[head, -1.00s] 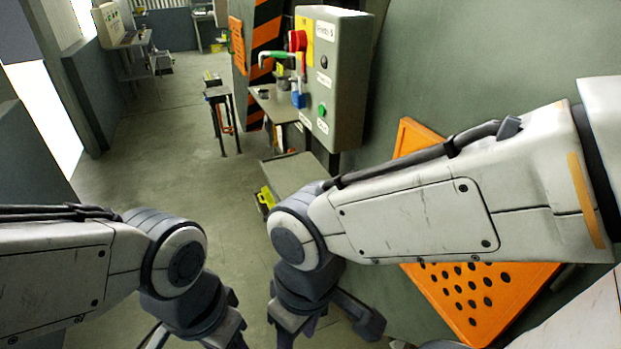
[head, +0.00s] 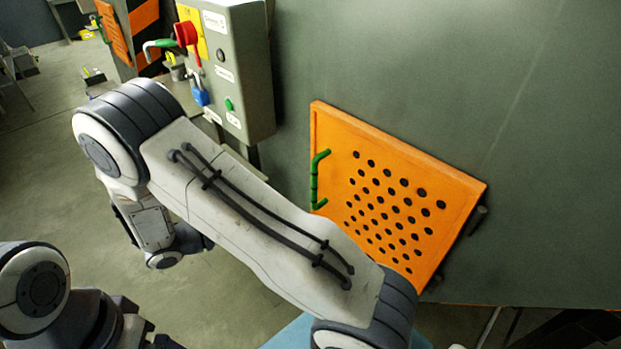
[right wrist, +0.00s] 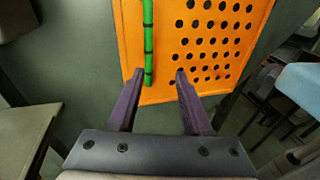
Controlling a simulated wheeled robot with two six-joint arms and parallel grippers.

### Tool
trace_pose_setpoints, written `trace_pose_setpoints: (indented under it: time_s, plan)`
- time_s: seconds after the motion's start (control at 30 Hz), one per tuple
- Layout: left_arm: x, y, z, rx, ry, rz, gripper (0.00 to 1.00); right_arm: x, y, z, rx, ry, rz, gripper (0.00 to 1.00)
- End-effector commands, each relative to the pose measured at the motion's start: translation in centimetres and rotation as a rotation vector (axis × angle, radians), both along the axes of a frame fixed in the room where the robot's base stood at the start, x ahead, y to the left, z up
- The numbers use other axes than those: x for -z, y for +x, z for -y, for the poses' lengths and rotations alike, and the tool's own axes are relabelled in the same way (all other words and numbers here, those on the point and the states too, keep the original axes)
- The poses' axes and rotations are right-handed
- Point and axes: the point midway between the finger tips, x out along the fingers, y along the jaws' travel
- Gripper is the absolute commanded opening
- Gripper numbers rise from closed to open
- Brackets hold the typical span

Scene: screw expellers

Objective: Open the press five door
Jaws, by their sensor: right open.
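The orange perforated press door (head: 400,190) sits against the grey-green press wall in the head view and looks shut. Its green handle (head: 315,180) is on the left edge. In the right wrist view, the door (right wrist: 205,50) fills the top middle and the upright handle (right wrist: 148,40) hangs down at its left side. My right gripper (right wrist: 159,75) is open and empty. Its fingertips point at the lower door, with the handle's lower end lying between them in the picture. I cannot tell the depth gap. In the head view its fingers are hidden. My left gripper's fingers are out of view.
A grey control box (head: 230,70) with a red knob (head: 186,33), blue padlock and green button stands left of the door. Another orange panel (head: 115,35) is further back. A grey table (right wrist: 30,140) is at left in the right wrist view. Floor is open at left.

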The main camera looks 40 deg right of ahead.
Motion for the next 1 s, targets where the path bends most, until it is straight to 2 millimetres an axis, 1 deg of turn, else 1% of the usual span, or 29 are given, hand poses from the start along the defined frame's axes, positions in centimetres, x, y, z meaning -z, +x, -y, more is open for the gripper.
trace_pose_setpoints:
  time_s: [0.1,0.23,0.37,0.6,0.7,0.83,1.0]
  plan:
    - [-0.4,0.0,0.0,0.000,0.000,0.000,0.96,0.3,1.1,0.7,-0.040,-0.072,-0.049,0.50]
    - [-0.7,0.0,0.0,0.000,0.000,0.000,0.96,0.3,1.6,1.4,-0.057,-0.100,-0.066,0.50]
    - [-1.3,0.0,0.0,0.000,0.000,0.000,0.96,0.2,1.3,3.2,-0.055,-0.099,-0.068,0.50]
    - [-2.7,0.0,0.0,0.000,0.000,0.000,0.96,0.2,0.7,7.7,-0.052,-0.097,-0.067,0.50]
    - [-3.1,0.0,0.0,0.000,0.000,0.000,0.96,0.2,0.5,9.2,-0.055,-0.096,-0.067,0.50]
    - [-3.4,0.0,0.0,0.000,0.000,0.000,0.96,0.3,0.4,10.5,-0.055,-0.096,-0.064,0.50]
    - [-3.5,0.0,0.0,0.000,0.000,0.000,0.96,0.5,0.4,11.1,-0.058,-0.095,-0.064,0.50]
